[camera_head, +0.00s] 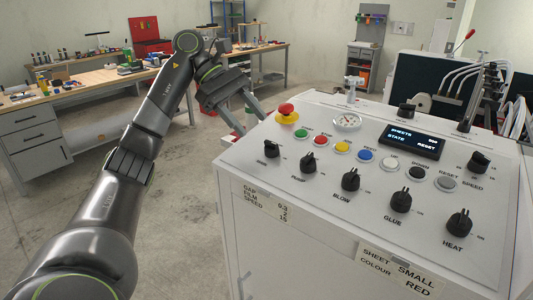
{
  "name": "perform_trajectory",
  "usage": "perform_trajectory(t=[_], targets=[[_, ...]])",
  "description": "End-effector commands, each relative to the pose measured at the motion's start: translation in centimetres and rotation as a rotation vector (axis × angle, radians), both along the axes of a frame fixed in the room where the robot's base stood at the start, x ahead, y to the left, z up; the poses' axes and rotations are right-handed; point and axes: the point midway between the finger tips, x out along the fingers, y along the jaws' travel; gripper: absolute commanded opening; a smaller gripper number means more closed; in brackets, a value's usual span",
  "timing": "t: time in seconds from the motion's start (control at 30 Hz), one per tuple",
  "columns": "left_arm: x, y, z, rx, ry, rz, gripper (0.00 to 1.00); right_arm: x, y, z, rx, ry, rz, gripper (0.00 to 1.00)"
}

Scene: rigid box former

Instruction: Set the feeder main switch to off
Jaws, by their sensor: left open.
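A white control cabinet has a sloped top panel (240,167) with several black rotary knobs. The front-left knob (272,149) has a small label that I cannot read clearly; it may be the main switch. Beside it are the pump knob (306,161), blow knob (350,179), glue knob (400,201) and heat knob (459,223). My left gripper (251,124) is open and empty, just beyond the panel's left edge, behind and left of the front-left knob. It appears apart from the panel. My right gripper is out of view.
A red mushroom button (286,110) on a yellow base stands near my left gripper. A row of coloured buttons, a gauge (347,121) and a display (412,141) reading "STATE RESET" are on the panel. Workbenches (95,86) stand behind left; the floor between is clear.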

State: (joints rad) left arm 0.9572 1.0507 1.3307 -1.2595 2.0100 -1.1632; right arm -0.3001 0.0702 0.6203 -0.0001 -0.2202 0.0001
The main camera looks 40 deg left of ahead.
Motion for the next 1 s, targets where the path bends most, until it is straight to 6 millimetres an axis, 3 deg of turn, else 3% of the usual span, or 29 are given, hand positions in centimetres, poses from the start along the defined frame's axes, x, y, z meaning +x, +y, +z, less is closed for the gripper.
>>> perform_trajectory(t=[0.1,0.4,0.8,1.0], targets=[[0.1,-0.9,-1.4,0.0,-0.002,-0.002,0.52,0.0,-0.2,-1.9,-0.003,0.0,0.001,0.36],[0.5,-4.2,-3.9,0.002,0.002,-0.002,0.52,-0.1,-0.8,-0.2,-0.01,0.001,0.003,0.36],[0.6,-4.9,-4.7,0.001,0.001,0.001,0.52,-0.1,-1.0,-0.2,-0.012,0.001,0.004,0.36],[0.6,-4.9,-4.7,0.001,0.001,0.001,0.28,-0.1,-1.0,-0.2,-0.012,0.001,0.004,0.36]])
